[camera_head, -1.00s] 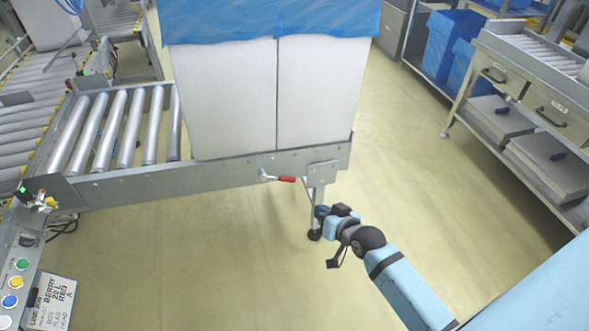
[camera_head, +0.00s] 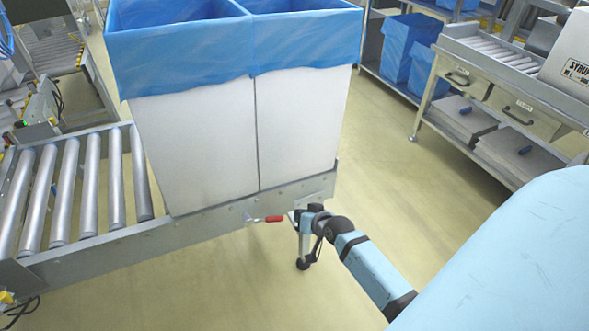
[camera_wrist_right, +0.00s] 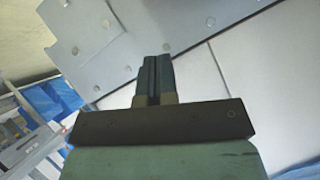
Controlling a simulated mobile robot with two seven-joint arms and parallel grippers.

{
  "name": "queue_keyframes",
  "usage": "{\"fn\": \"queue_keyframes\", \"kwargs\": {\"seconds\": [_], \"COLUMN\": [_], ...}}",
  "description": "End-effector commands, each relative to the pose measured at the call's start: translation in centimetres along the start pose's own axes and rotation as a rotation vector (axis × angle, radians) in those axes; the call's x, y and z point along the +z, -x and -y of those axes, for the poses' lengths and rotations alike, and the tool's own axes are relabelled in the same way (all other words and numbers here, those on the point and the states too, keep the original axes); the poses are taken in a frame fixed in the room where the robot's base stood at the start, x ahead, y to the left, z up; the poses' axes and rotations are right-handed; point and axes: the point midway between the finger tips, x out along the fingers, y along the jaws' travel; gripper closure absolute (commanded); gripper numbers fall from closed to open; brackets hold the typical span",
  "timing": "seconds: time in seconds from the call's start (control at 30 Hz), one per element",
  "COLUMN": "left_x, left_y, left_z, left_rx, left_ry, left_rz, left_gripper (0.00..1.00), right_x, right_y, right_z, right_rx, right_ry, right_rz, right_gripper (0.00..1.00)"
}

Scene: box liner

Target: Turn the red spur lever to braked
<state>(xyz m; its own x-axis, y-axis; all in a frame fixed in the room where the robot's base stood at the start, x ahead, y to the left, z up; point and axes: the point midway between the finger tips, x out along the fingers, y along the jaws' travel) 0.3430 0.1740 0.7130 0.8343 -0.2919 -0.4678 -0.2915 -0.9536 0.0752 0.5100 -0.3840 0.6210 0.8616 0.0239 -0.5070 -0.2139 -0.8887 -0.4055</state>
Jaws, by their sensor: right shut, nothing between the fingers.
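The red spur lever (camera_head: 272,219) sticks out from the side rail (camera_head: 170,238) of the roller spur, below the lined boxes. Its red grip points right, roughly along the rail. My right gripper (camera_head: 297,213) is just to the right of the lever's tip, by the rail's end plate, with a small gap visible. In the right wrist view my right gripper (camera_wrist_right: 156,60) is shut and empty, its fingers in front of the grey bolted metal. The lever does not show in that view. My left gripper is out of view.
Two white boxes (camera_head: 205,150) with blue liners (camera_head: 300,45) stand on the spur above the lever. A bench with drawers (camera_head: 520,105) is at the right. The floor in front of the rail is clear.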

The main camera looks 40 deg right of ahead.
Motion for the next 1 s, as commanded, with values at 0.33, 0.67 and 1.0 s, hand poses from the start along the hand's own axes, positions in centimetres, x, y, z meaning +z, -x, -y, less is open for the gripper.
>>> {"fn": "queue_keyframes", "kwargs": {"seconds": [0.33,0.67,1.0], "left_x": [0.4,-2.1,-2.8], "left_y": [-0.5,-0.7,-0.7], "left_z": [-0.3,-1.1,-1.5], "left_rx": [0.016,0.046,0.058], "left_ry": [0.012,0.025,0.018], "left_rz": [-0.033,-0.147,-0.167], "left_gripper": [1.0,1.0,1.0], "right_x": [0.2,2.7,2.8], "right_y": [-7.8,-10.4,-10.5], "right_z": [-0.1,0.0,0.0], "right_rx": [-0.001,0.0,0.0], "right_ry": [0.0,0.001,0.001], "right_rz": [-0.001,-0.001,-0.001], "right_gripper": [1.0,1.0,1.0]}}
